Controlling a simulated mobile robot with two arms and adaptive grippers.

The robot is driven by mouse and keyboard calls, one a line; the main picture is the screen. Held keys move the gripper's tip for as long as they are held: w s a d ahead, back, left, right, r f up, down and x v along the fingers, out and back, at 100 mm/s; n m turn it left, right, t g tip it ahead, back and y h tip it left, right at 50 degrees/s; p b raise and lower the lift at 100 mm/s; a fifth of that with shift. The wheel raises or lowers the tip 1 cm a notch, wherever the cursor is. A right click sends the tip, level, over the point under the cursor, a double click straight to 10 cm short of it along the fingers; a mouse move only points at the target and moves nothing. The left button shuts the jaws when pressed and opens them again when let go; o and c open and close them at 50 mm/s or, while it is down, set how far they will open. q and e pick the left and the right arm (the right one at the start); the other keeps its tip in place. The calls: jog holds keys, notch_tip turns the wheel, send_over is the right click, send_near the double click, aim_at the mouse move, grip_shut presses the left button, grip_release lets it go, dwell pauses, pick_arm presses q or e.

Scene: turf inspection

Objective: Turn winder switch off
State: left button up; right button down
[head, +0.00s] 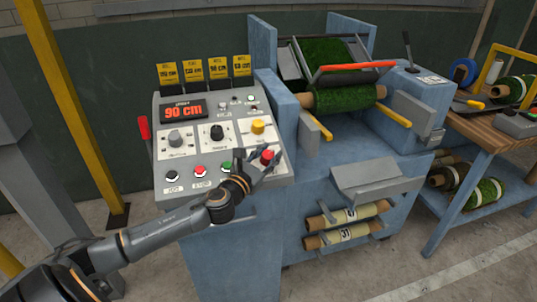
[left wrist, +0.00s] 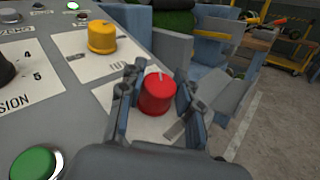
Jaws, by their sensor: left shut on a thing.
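A red knob (head: 267,156) sits at the lower right of the grey control panel (head: 188,137). In the left wrist view the red knob (left wrist: 157,93) has a white pointer mark on top, and its label is mostly hidden, so I cannot read which switch it is. My left gripper (head: 262,161) is shut on the red knob, with one finger on each side of it; it also shows in the left wrist view (left wrist: 156,100). My right gripper is not in view.
A yellow knob (head: 257,126) sits just above the red one. Black, red and green (head: 227,167) buttons line the panel's lower edge. The display (head: 183,111) reads 90 cm. A blue machine with a green turf roll (head: 340,97) stands right of the panel.

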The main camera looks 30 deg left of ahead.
pick_arm(q)
jog(key=n+y, duration=0.4)
jog(key=y, duration=0.1)
jog(key=shift+d+n+y+p, duration=0.1)
jog(key=shift+n+y+p, duration=0.3)
jog(key=n+g+y, duration=0.2)
jog(key=n+y, duration=0.1)
jog(key=n+g+y, duration=0.2)
jog(key=n+y, duration=0.1)
jog(key=shift+y, duration=0.3)
jog(key=n+g+y+b, duration=0.1)
jog(key=n+g+y, duration=0.3)
jog(key=n+g, duration=0.2)
jog(key=shift+b, duration=0.35)
jog(key=shift+r+n+g+y+b, duration=0.1)
jog(key=shift+n+g+y+b, duration=0.35)
jog(key=shift+n+g, duration=1.15)
jog(key=shift+n+g+y+b, duration=0.15)
jog(key=shift+n+g+b, duration=0.45)
jog(key=shift+n+g, duration=0.95)
jog(key=shift+m+g, duration=0.25)
jog(key=shift+g, duration=0.4)
jog(key=o, duration=1.2)
jog(key=shift+a, duration=0.2)
jog(key=shift+d, duration=0.1)
